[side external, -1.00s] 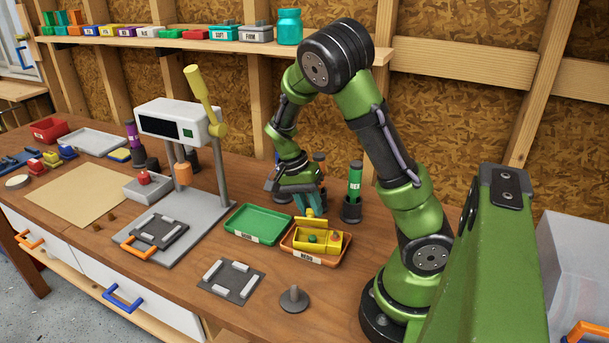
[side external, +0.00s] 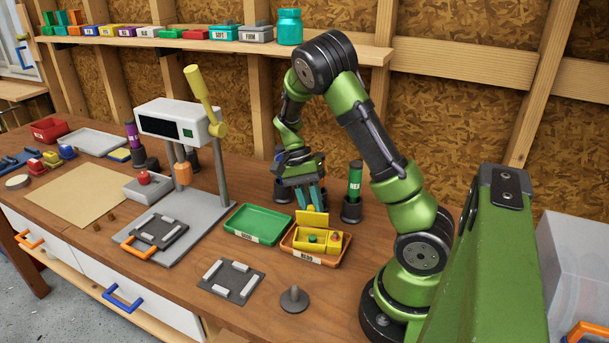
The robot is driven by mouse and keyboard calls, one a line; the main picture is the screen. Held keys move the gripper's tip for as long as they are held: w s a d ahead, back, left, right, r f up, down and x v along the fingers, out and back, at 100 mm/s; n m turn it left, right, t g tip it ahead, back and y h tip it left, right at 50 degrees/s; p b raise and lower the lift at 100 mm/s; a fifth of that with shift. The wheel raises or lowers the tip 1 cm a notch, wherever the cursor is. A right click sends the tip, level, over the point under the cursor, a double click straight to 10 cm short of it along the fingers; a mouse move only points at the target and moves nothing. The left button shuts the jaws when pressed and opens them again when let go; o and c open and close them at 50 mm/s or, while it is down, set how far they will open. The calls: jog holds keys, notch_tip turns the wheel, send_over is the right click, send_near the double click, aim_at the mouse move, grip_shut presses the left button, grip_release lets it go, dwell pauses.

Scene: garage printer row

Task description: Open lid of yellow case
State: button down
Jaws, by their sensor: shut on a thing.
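The small yellow case (side external: 318,249) sits in the orange tray (side external: 289,243) near the middle of the bench. Its lid (side external: 313,219) stands up at the back edge, and the inside of the case shows. A small green piece and a reddish-orange piece show in the case. My gripper (side external: 311,205) reaches down from behind with its teal fingers at the top of the raised lid, shut on it. The exact contact of the fingertips is too small to see clearly.
An empty green tray (side external: 258,224) lies just left of the orange tray. A holder with a green cylinder (side external: 355,180) stands behind right. A press with a yellow lever (side external: 200,92) stands left. A dark plate (side external: 233,280) and a grey knob (side external: 294,299) lie in front.

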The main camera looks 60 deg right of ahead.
jog(key=c, duration=0.9)
grip_release()
jog(key=v, duration=1.7)
jog(key=shift+f, duration=0.1)
